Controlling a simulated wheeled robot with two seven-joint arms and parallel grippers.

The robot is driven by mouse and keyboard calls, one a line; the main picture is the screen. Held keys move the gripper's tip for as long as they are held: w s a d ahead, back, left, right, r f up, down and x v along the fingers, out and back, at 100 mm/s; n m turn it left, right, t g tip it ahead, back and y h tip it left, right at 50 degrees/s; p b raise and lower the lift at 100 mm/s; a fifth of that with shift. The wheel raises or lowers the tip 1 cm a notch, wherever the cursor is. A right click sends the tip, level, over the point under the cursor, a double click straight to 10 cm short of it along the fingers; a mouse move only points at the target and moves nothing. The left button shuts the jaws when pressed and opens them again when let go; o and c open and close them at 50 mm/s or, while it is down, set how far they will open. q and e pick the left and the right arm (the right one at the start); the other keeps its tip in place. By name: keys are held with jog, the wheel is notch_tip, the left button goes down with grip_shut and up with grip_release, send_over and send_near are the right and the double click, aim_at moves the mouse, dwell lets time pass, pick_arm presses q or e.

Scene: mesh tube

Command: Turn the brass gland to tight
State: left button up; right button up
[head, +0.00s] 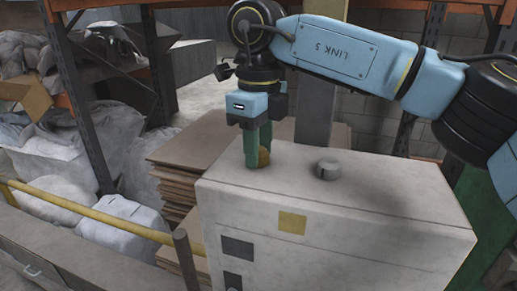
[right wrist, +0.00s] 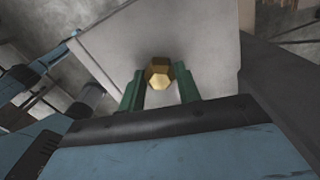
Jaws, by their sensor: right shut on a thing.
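The brass gland (head: 264,157) sits on the top face of a pale cabinet (head: 350,262), near its back left corner. In the right wrist view the gland (right wrist: 158,73) shows as a six-sided brass piece. My right gripper (head: 259,160) points straight down, with its green fingers on the gland. In the right wrist view the gripper's green fingers (right wrist: 159,88) stand on either side of the gland, shut on it. Part of the gland is hidden behind the fingers in the head view. My left gripper is not in view. No tight mark can be made out.
Stacked brown boards (head: 176,183) lie left of the cabinet. A yellow rail (head: 95,213) runs along the left. The cabinet's right top is clear.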

jog(key=m+b, duration=0.1)
jog(key=m, duration=0.5)
jog(key=shift+r+m, duration=0.1)
jog(key=shift+m, duration=0.2)
dwell(0.5)
jog(key=o, duration=1)
jog(key=shift+c, duration=0.2)
notch_tip(320, 180, up, 13)
jog(key=p, duration=0.1)
jog(key=shift+r, duration=0.15)
